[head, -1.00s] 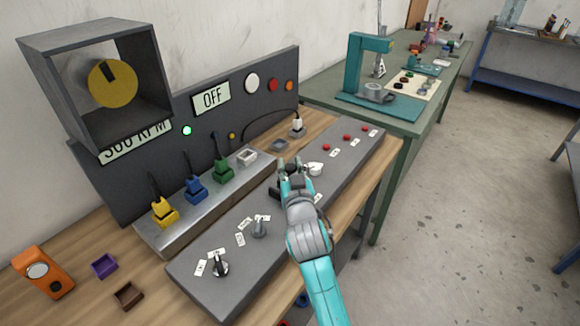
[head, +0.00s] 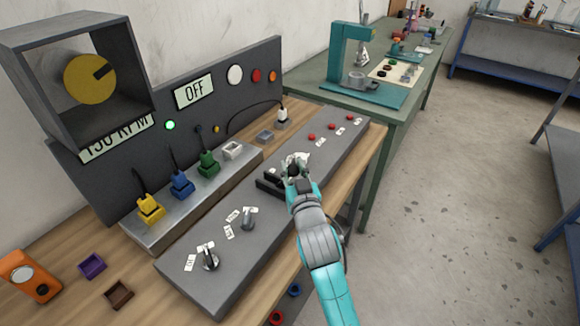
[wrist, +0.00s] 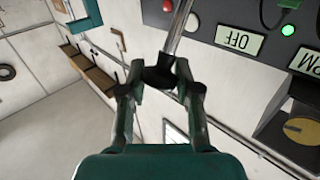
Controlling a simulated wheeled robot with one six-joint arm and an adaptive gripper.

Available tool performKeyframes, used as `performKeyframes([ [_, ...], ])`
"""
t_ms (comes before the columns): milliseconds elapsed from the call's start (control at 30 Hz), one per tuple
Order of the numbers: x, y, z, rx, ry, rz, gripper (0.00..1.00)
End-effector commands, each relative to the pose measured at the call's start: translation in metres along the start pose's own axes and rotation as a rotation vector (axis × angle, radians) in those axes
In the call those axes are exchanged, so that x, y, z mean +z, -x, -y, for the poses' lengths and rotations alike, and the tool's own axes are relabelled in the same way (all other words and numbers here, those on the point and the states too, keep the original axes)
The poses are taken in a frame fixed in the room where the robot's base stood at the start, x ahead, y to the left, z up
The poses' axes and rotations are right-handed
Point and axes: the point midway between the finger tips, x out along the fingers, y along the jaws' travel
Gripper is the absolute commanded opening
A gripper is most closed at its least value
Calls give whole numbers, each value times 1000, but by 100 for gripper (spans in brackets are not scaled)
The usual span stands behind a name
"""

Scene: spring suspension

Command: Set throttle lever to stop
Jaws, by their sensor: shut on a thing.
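The throttle lever shows in the wrist view as a metal rod (wrist: 179,30) with a black end. My gripper (wrist: 160,75) is shut around that black end. In the head view my gripper (head: 296,168) is over the middle of the sloping grey control panel (head: 250,262), beside a black block (head: 270,184) and white labels. It hides the lever there, so I cannot read which label the lever points at. The speed display (head: 117,137) seems to read 150 RPM, its top partly covered. The other display (head: 194,92) reads OFF.
Two knobs (head: 210,258) (head: 248,218) stand on the panel's near part. Several red buttons (head: 311,136) line its far part. Yellow (head: 150,208), blue (head: 181,185) and green (head: 207,163) plugs stand behind. The floor to the right is clear.

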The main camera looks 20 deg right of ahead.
Motion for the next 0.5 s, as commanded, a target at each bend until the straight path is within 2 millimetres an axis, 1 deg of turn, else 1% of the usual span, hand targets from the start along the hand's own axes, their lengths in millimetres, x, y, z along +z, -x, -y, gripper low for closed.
performKeyframes([
  [33, 4, 1, -3, 5, 3, 7, 0],
  [400, 5, 1, -4, 7, 4, 11, 0],
  [433, 5, 1, -4, 8, 4, 11, 35],
  [467, 6, 1, -4, 8, 5, 11, 42],
  [500, 5, 1, -4, 8, 5, 11, 52],
])
